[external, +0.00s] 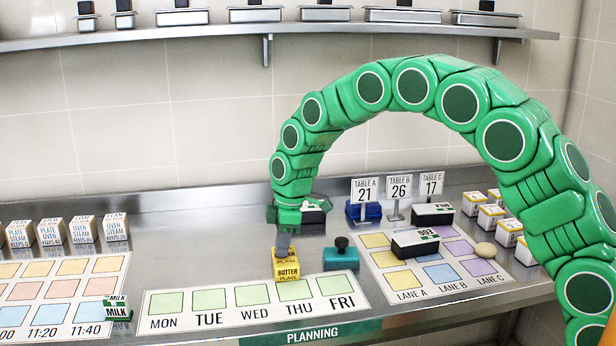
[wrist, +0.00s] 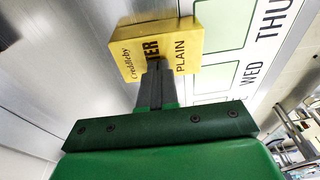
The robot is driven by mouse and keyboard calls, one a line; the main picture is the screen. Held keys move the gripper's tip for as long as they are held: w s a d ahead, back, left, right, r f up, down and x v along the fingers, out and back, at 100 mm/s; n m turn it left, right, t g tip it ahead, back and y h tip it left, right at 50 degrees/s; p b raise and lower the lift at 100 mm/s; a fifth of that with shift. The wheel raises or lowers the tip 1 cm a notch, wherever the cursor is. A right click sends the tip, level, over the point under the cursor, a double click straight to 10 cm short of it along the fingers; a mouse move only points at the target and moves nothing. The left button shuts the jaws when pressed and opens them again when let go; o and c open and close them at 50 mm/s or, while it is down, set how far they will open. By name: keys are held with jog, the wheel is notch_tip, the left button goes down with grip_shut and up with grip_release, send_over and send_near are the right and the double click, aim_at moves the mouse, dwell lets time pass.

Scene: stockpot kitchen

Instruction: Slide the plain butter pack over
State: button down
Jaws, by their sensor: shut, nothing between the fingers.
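The yellow plain butter pack (external: 287,271) stands on the steel counter just behind the THU square of the day board (external: 258,312). In the wrist view the pack (wrist: 184,40) shows the word PLAIN and part of the green squares beyond it. My gripper (external: 283,243) points down at the back of the pack. In the wrist view its shut fingertips (wrist: 158,66) are against or very close to the pack's near side; I cannot tell whether they touch. Nothing is between the fingers.
A teal block with a black knob (external: 341,254) stands right of the pack. A lane board (external: 470,284) with black-and-white packs (external: 414,242) lies further right. A milk carton (external: 118,308) stands left of the day board. Bare counter lies left of the pack.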

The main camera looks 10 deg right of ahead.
jog(key=shift+s+d+r, duration=0.1)
notch_tip(320, 180, up, 7)
jog(key=s+d+r+m, duration=0.3)
jog(key=s+d, duration=0.1)
jog(key=d, duration=0.5)
jog(key=s+d+r+m+h, duration=0.1)
jog(key=s+d+r+m, duration=0.25)
jog(key=d, duration=0.45)
jog(key=s+d+r+m, duration=0.2)
jog(key=s+d+r, duration=0.15)
jog(key=d, duration=0.55)
jog(key=s+d+m, duration=0.4)
jog(key=s+d, duration=0.4)
jog(key=s, duration=0.5)
jog(key=s+d+m+g, duration=0.1)
jog(key=s+d+m, duration=0.4)
jog(key=s, duration=0.8)
jog(key=d, duration=0.3)
jog(key=shift+s+d+f+g+h, duration=0.2)
jog(key=shift+f+g+h, duration=0.1)
jog(key=shift+f+h, duration=0.1)
jog(key=shift+m, duration=0.25)
dwell(1.4)
